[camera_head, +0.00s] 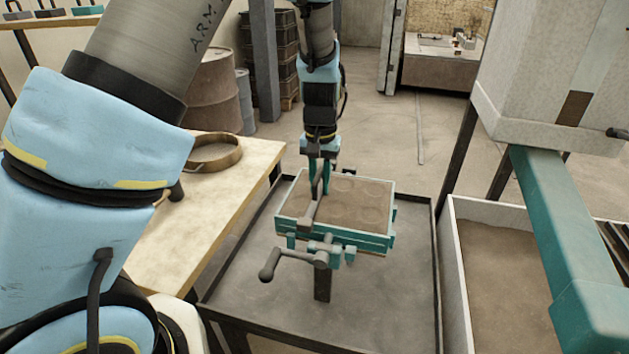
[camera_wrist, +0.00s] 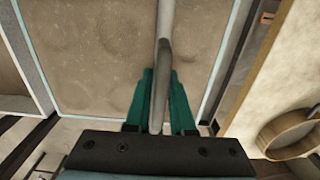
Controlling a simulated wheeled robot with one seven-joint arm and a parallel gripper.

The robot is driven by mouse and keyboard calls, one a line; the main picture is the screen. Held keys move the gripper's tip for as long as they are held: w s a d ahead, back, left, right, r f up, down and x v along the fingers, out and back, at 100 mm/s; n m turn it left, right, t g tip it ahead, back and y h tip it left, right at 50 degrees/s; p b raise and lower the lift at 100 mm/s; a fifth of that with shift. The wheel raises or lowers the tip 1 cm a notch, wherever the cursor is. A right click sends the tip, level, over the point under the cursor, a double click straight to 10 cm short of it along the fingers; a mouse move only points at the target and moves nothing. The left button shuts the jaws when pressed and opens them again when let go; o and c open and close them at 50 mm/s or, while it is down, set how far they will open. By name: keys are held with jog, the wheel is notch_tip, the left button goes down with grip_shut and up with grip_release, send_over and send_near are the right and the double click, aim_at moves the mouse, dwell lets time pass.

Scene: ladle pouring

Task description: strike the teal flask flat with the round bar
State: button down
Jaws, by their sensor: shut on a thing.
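The teal flask (camera_head: 374,240) stands on a stand over the grey tray, filled with brown sand. The sand (camera_head: 357,197) shows several shallow round marks. In the wrist view the sand (camera_wrist: 100,55) fills much of the upper left. My gripper (camera_head: 319,188) is over the flask, fingers pointing down, shut on the grey round bar (camera_head: 309,211). The bar slants toward the flask's near edge. In the wrist view the bar (camera_wrist: 166,25) runs from between the teal fingers (camera_wrist: 160,108) past the top edge. I cannot tell whether it touches the sand or rim.
A crank handle (camera_head: 270,264) juts out in front of the flask. The grey tray (camera_head: 385,305) has a raised dark rim. A wooden table (camera_head: 175,235) with a round sieve (camera_head: 214,163) stands left. A sand bin (camera_head: 455,270) and teal beam (camera_head: 565,225) are at right.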

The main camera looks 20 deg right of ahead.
aim_at(379, 205)
jog(key=shift+s+d+f, duration=0.15)
jog(key=shift+s+d, duration=0.6)
jog(key=shift+s+d+r+p, duration=0.15)
jog(key=shift+s+d+p, duration=0.5)
jog(key=shift+s+d, duration=0.35)
jog(key=shift+s+d+r+p, duration=0.1)
jog(key=shift+s+d+p, duration=0.6)
jog(key=shift+d, duration=0.5)
jog(key=shift+s+d+f+p, duration=0.1)
jog(key=shift+s+d+p, duration=0.25)
jog(key=shift+s+d, duration=0.85)
jog(key=shift+s+d+f+p, duration=0.1)
jog(key=shift+s+d+p, duration=0.25)
jog(key=shift+s+d, duration=0.75)
jog(key=shift+s+d+p, duration=0.2)
jog(key=shift+s+d, duration=0.2)
jog(key=shift+d, duration=0.25)
jog(key=shift+s+d+p, duration=0.15)
jog(key=shift+s+d, duration=0.25)
jog(key=shift+d, duration=0.25)
jog(key=shift+r, duration=0.15)
jog(key=shift+r+p, duration=1.7)
jog(key=shift+r, duration=0.75)
notch_tip(379, 205, up, 2)
